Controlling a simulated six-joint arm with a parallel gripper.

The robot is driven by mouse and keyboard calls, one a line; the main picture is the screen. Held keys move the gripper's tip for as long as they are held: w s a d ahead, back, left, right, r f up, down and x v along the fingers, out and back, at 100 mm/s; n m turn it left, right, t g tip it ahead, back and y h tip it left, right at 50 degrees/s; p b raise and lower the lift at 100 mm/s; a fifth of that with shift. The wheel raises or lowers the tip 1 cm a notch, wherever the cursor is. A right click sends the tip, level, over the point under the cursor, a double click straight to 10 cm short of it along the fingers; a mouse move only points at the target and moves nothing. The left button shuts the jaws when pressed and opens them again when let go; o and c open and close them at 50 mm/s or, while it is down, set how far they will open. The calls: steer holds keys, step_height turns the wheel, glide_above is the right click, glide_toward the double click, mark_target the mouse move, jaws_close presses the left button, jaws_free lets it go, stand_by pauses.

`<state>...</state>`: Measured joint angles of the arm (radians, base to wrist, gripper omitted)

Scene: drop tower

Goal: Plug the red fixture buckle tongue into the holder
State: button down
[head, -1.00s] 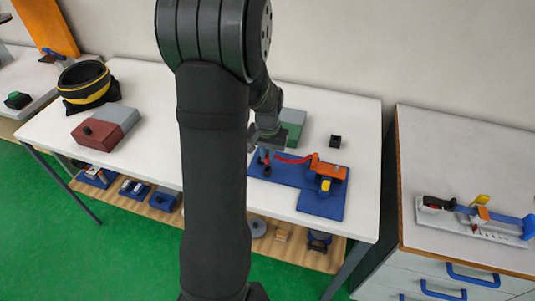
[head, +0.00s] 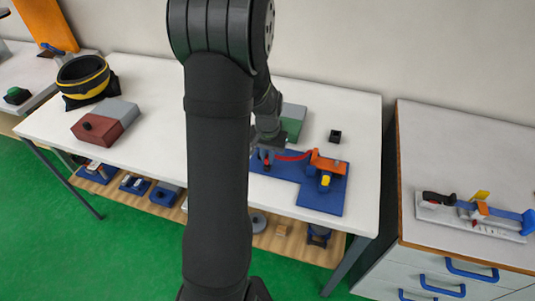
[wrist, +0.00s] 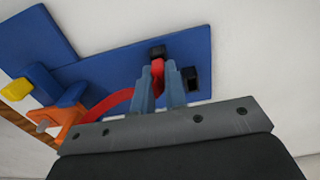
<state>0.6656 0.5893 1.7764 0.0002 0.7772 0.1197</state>
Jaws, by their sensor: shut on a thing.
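The blue fixture plate (head: 320,200) lies on the white table, and its bare surface also shows in the wrist view (wrist: 100,75). A red strap (head: 293,157) runs across it from an orange mount (head: 328,163) to my gripper. My gripper (head: 267,153) is low over the plate's left end. In the wrist view my gripper (wrist: 160,82) is shut on the red tongue (wrist: 158,70), the strap's end, between its two grey-blue fingers. A small black block (wrist: 157,52) is just beyond the tongue. Whether the tongue touches it, I cannot tell. Another black block (wrist: 191,78) is beside the right finger.
A yellow piece (head: 325,181) sits by the orange mount. A green and grey block (head: 292,122) stands behind my gripper, and a small black box (head: 335,136) lies to the right. A red and grey block (head: 105,128) and a black-yellow ring (head: 84,80) are at the left.

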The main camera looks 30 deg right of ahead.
steer(key=shift+f, duration=0.15)
stand_by(0.4)
steer(key=c, duration=1.4)
jaws_free()
step_height(320, 180, up, 17)
steer(key=shift+r, duration=0.2)
step_height(320, 180, down, 17)
steer(key=shift+f, duration=0.2)
steer(key=shift+r, duration=0.1)
